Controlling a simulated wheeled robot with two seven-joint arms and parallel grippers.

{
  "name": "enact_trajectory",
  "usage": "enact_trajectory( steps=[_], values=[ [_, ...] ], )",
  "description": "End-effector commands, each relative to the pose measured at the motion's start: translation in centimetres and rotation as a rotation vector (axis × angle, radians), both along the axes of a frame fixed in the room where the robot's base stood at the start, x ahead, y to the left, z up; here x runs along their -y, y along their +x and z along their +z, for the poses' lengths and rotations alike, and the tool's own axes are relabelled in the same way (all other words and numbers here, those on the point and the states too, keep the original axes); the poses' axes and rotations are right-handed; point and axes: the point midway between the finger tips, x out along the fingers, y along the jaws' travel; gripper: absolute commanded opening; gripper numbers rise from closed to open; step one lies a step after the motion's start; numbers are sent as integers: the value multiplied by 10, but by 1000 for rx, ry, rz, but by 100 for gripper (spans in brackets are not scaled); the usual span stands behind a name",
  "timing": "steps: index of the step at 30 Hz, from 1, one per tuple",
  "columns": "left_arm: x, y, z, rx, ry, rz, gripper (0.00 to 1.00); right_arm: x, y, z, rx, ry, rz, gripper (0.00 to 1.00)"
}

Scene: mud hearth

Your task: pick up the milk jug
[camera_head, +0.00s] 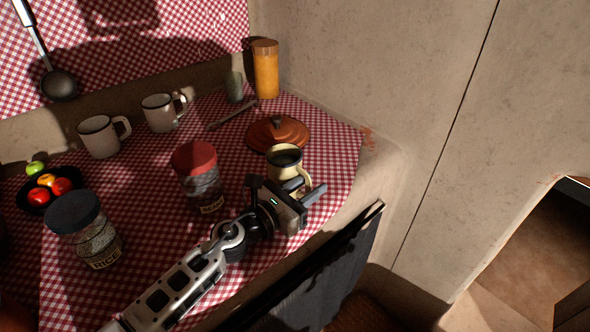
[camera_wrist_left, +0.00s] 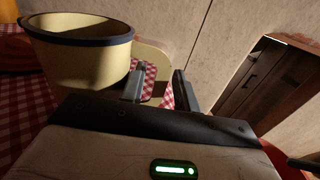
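The milk jug (camera_head: 284,160) is a small cream enamel jug with a dark rim, upright near the right front edge of the checked cloth. In the left wrist view the jug (camera_wrist_left: 82,62) is large at the left, and its cream handle (camera_wrist_left: 152,58) shows beyond and between the fingers. My left gripper (camera_head: 304,189) is open beside the jug, on its near right side; its two fingers also show apart in the left wrist view (camera_wrist_left: 159,88). I cannot tell whether a finger touches the handle. My right gripper is not in view.
A red-lidded jar (camera_head: 198,178) stands left of the jug. A terracotta lid (camera_head: 278,133) lies behind it. Two white mugs (camera_head: 100,138), a rice jar (camera_head: 88,235) and a fruit bowl (camera_head: 37,197) are further left. A plaster wall (camera_head: 370,80) rises behind.

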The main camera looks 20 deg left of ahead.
Motion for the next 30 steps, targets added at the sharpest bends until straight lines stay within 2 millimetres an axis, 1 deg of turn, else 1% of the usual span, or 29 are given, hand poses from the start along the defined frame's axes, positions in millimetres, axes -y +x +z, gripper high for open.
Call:
enact_trajectory(
  steps=[6,7,10,30],
  values=[
    [1,0,-1,0,1,2,31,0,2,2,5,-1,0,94],
    [1,0,-1,0,1,2,28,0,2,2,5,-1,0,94],
    [1,0,-1,-1,1,1,0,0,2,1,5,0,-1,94],
    [0,0,-1,-2,1,1,0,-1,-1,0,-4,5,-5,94]
  ],
)
